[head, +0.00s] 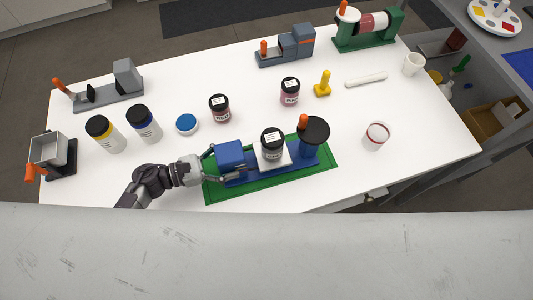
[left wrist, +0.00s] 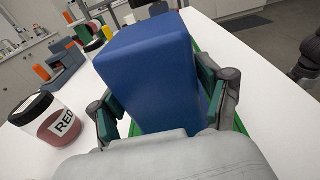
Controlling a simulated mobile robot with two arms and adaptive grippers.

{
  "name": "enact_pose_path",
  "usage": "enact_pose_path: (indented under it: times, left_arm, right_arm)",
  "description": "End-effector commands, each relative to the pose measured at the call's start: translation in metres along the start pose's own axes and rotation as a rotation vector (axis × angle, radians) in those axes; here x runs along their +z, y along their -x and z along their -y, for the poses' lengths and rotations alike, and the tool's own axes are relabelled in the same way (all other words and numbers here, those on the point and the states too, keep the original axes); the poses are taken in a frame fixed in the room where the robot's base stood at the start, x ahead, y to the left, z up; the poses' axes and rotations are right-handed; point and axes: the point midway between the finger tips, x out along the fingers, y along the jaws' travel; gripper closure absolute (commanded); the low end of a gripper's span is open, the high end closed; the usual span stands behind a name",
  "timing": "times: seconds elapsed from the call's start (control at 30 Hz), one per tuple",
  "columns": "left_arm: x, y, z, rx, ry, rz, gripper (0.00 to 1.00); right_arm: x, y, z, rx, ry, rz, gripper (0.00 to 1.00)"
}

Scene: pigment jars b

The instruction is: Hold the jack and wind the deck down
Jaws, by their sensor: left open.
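The jack is a blue base (head: 305,165) on a green mat (head: 217,194) at the table's front. A blue block (head: 230,154) stands at its left end. A dark round wheel (head: 316,130) with an orange knob (head: 303,121) tops its right end. Between them a white deck (head: 264,163) bears a dark-lidded jar (head: 272,145). My left gripper (head: 220,164) is open, with one finger on each side of the block. The left wrist view shows the block (left wrist: 155,75) between the finger pads; I cannot tell whether they touch it. My right gripper is not in view.
A white-and-red cup (head: 376,135) is at right.

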Motion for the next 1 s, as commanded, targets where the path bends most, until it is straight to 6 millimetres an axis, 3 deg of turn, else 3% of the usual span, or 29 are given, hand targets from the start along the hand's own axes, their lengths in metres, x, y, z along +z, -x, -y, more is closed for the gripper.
enact_pose_path:
  times: [0.07,0.43,1.0]
  left_arm:
    - [0.0,0.0001,0.0,0.0,0.0,0.0,0.23]
    - [0.0,0.0001,-0.0002,0.001,-0.001,0.0,0.85]
    - [0.0002,-0.0004,-0.0006,0.0,-0.002,0.004,0.86]
  right_arm:
    - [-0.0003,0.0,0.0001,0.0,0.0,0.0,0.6]
    - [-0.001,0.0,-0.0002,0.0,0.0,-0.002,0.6]
    - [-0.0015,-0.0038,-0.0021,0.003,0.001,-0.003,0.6]
